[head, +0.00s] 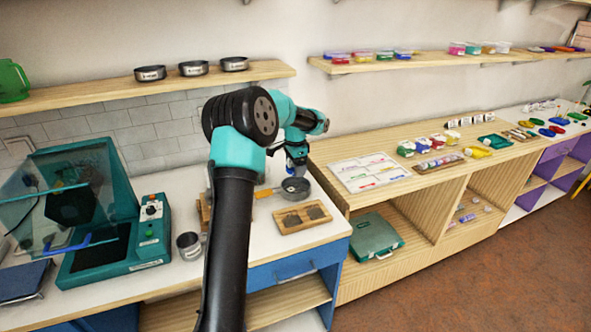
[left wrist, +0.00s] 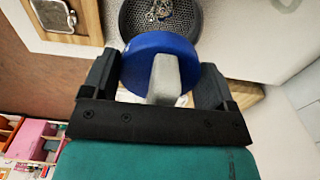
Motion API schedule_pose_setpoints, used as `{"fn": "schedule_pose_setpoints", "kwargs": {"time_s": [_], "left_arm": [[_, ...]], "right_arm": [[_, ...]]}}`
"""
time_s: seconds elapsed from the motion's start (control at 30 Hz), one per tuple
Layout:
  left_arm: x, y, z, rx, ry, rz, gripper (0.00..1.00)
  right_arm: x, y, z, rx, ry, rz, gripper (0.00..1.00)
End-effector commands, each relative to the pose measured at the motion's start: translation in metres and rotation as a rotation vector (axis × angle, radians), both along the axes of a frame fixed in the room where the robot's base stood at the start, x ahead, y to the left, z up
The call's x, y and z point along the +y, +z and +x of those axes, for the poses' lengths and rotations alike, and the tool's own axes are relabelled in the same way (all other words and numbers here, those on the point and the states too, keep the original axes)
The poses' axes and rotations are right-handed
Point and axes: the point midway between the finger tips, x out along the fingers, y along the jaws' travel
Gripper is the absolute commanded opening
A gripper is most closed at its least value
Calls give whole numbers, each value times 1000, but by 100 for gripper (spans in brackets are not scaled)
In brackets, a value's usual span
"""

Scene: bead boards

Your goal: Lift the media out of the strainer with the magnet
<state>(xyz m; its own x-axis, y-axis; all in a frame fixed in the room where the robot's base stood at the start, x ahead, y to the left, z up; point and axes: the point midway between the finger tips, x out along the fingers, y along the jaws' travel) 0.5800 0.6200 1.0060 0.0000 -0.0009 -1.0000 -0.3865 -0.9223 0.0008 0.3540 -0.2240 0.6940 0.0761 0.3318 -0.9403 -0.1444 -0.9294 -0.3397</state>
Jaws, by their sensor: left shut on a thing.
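My left gripper (left wrist: 157,78) is shut on the magnet, a blue disc (left wrist: 160,52) with a pale grey grip between the fingers. The strainer (left wrist: 126,18), a dark round mesh bowl, lies just beyond the disc in the left wrist view. Several shiny silver pieces of media (left wrist: 165,10) are in the bowl; the disc hides part of it. In the head view, my left gripper (head: 297,168) is above the strainer (head: 297,190), which has a yellow handle. I cannot tell whether the disc touches the media or holds any. My right gripper is not in view.
A metal cup (head: 189,246) stands left of my arm, beside a teal machine with a clear hood (head: 110,200). A shelf (head: 110,92) with several sieves runs above.

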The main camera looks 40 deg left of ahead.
Motion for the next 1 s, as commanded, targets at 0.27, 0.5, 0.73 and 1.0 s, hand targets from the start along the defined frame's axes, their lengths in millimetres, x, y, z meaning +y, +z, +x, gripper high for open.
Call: {"fn": "schedule_pose_setpoints", "kwargs": {"time_s": [0.27, 0.5, 0.73, 1.0], "left_arm": [[0, 16, 0, -3, 1, 1, 50], [0, 26, 0, -1, 0, 1, 50], [0, 26, 0, 0, 0, 1, 50], [0, 25, 0, 0, 0, 1, 50]], "right_arm": [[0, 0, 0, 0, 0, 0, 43], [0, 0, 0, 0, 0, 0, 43], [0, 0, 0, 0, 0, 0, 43], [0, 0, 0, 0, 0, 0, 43]]}}
